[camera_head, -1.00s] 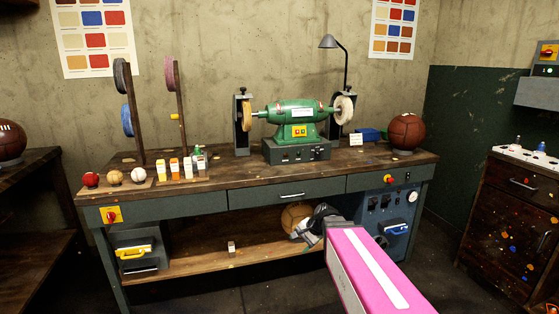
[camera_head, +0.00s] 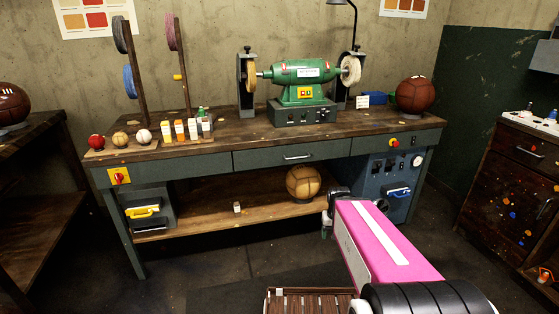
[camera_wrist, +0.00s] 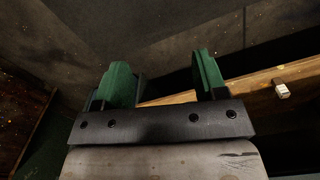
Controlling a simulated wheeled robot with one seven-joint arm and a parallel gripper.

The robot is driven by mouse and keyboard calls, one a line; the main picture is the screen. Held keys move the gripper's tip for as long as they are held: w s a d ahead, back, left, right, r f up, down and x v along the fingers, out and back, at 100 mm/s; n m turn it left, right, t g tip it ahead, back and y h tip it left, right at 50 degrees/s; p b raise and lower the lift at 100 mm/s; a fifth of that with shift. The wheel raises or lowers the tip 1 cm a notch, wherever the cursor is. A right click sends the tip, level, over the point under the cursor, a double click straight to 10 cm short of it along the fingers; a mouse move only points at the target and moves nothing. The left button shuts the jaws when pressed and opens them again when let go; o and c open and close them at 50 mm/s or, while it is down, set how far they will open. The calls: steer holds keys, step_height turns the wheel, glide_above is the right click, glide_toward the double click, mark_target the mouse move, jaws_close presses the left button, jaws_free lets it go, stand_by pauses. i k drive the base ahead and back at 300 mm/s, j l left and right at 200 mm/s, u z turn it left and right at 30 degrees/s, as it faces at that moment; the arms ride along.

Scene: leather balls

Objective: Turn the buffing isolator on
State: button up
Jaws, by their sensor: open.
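Two rotary switches with red knobs show on the workbench front in the head view. One sits on a yellow plate (camera_head: 119,176) at the left end, its red knob at the plate's middle. The other, a red and yellow switch (camera_head: 394,143), is at the right end above a blue-grey panel. No label is readable, so I cannot tell which is the buffing isolator. My gripper (camera_head: 329,214) is low before the bench's right half, partly hidden by my pink arm. In the wrist view my gripper (camera_wrist: 163,80) has two green fingers apart, with nothing between them.
A green buffing machine (camera_head: 306,82) stands on the workbench (camera_head: 220,142). Balls and small bottles line its left side; a brown ball (camera_head: 415,95) sits at right. A tan ball (camera_head: 303,182) and a small white block (camera_head: 237,207) lie on the lower shelf. Floor before the left half is clear.

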mark_target(118, 177)
steer(key=u, duration=1.85)
